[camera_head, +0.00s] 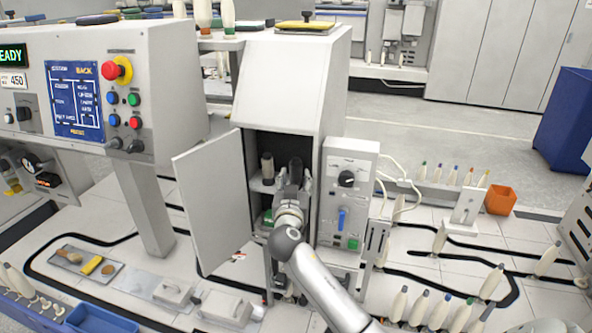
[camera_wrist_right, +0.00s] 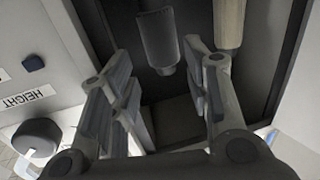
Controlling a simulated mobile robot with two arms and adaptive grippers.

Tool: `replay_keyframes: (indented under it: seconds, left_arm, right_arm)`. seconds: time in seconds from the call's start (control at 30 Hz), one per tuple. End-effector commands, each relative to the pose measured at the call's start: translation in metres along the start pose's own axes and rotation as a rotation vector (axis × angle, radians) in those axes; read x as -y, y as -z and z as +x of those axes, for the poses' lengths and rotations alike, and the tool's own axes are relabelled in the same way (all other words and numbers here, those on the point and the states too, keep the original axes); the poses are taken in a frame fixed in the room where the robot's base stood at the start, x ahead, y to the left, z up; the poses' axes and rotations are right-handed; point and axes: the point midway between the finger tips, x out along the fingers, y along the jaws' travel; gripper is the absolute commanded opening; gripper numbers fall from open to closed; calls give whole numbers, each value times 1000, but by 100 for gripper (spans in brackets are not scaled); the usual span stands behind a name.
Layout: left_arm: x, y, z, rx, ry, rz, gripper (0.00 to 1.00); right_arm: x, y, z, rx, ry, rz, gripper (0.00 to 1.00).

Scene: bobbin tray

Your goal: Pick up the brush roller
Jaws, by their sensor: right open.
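A dark grey cylinder with a narrower end, which looks like the brush roller (camera_head: 295,167), stands inside the open cabinet (camera_head: 297,75). It also shows in the right wrist view (camera_wrist_right: 158,38), ahead of the gap between the fingers. A second cylinder (camera_head: 267,168) stands beside it to the left; it looks tan in the right wrist view (camera_wrist_right: 229,22). My right gripper (camera_head: 292,182) reaches into the cabinet. It is open in the right wrist view (camera_wrist_right: 165,95), with nothing between its fingers and the dark cylinder just beyond them. The gripper partly hides the dark cylinder's lower part in the head view. My left gripper is not in view.
The cabinet door (camera_head: 212,200) stands open at the left. A control box (camera_head: 345,200) with a knob adjoins the opening on the right. The cabinet walls are close on both sides of the gripper. A shelf (camera_head: 256,184) crosses the cabinet inside.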

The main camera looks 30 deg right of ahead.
Motion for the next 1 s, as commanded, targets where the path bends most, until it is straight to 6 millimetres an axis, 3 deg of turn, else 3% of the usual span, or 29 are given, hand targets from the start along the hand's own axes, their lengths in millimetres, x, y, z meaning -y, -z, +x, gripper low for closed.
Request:
replay_keyframes:
  seconds: [0.33,0.7,1.0]
  left_arm:
    - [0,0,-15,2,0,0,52]
    - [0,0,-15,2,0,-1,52]
    - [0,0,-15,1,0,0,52]
  right_arm:
    - [2,6,40,-1,-1,-3,44]
    - [3,5,47,-1,1,-1,44]
    - [3,5,47,-1,0,-1,9]
